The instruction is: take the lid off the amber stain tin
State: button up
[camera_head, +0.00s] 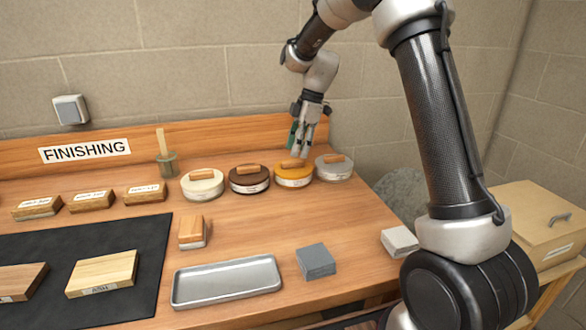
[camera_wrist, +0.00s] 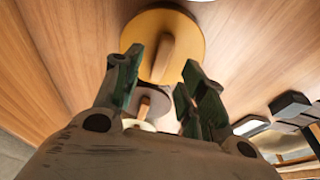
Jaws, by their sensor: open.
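The amber stain tin (camera_head: 294,175) stands on the bench, in a row with other tins. Its round amber lid (camera_head: 292,171) is on it, with a wooden bar handle (camera_head: 293,163) across the top. My gripper (camera_head: 299,150) is just above this lid. In the wrist view, my gripper (camera_wrist: 157,80) is open, its green-padded fingers on either side of the handle (camera_wrist: 162,58) as seen there. The amber lid (camera_wrist: 188,37) fills the upper middle of that view. I cannot tell whether the fingers touch the handle.
A grey-lidded tin (camera_head: 334,167) stands close right of the amber one, a dark brown tin (camera_head: 249,178) close left, then a cream tin (camera_head: 202,184). A metal tray (camera_head: 227,281) and grey block (camera_head: 315,261) lie in front. Bench between tins and tray is mostly clear.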

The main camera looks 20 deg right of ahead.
aim_at(293, 165)
jog(key=x, duration=0.4)
jog(key=shift+f, duration=0.1)
grip_shut()
